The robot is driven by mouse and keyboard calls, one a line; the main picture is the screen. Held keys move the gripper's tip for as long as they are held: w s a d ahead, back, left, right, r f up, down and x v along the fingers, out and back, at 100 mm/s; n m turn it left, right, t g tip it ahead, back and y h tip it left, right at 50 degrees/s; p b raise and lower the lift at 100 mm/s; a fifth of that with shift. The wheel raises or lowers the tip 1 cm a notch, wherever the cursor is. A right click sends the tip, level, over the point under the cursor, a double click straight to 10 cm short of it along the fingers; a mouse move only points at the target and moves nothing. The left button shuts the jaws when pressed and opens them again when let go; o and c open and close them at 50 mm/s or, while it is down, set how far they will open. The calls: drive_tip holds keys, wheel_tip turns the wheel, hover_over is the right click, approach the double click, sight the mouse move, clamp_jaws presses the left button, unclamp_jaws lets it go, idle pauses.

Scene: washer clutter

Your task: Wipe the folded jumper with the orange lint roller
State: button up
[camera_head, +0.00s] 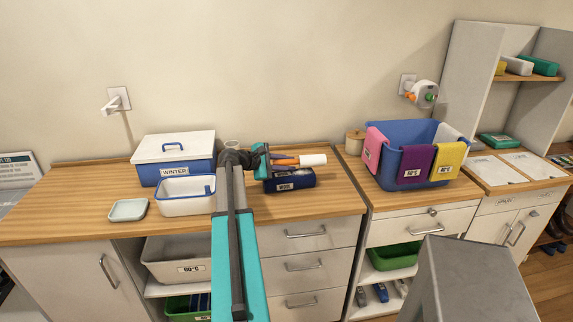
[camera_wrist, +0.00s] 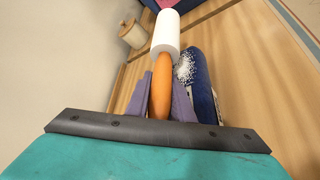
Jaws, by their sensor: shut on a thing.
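The lint roller has an orange handle and a white roll. In the head view its handle (camera_head: 285,161) and roll (camera_head: 313,160) lie level over the back of the counter. My gripper (camera_head: 271,160) is shut on the orange handle, also clear in the wrist view (camera_wrist: 161,85), with a finger on each side and the white roll pointing away. The folded jumper (camera_head: 290,183) is dark navy with a pale label on its front. In the wrist view the jumper (camera_wrist: 202,90) lies right of the roller, with white lint on top. Whether the roll touches it I cannot tell.
A lidded WINTER box (camera_head: 172,158), a white-and-blue tub (camera_head: 186,194) and a small pale dish (camera_head: 129,210) stand left of my arm. A wooden spool-like jar (camera_head: 355,142) and a blue basket with hanging cloths (camera_head: 404,133) stand right. Counter before the jumper is clear.

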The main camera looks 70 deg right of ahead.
sight(298, 170)
drive_tip(key=shift+s+d+f, duration=0.1)
drive_tip(key=shift+s+d, duration=0.2)
drive_tip(key=shift+s, duration=0.35)
drive_tip(key=shift+s+d+f, duration=0.1)
drive_tip(key=shift+s+d, duration=0.25)
drive_tip(key=shift+s, duration=0.25)
drive_tip(key=shift+s+d, duration=0.3)
drive_tip(key=shift+s, duration=0.35)
drive_tip(key=shift+r+p, duration=0.1)
drive_tip(key=shift+p, duration=0.2)
drive_tip(key=shift+d+r+p, duration=0.1)
drive_tip(key=shift+r+p, duration=0.35)
drive_tip(key=shift+r, duration=0.25)
drive_tip(key=shift+w+r+p, duration=0.1)
drive_tip(key=shift+r+p, duration=1.2)
drive_tip(key=shift+r, duration=1.1)
wheel_tip(298, 170, up, 3)
drive_tip(key=shift+f+p, duration=0.1)
drive_tip(key=shift+p, duration=0.8)
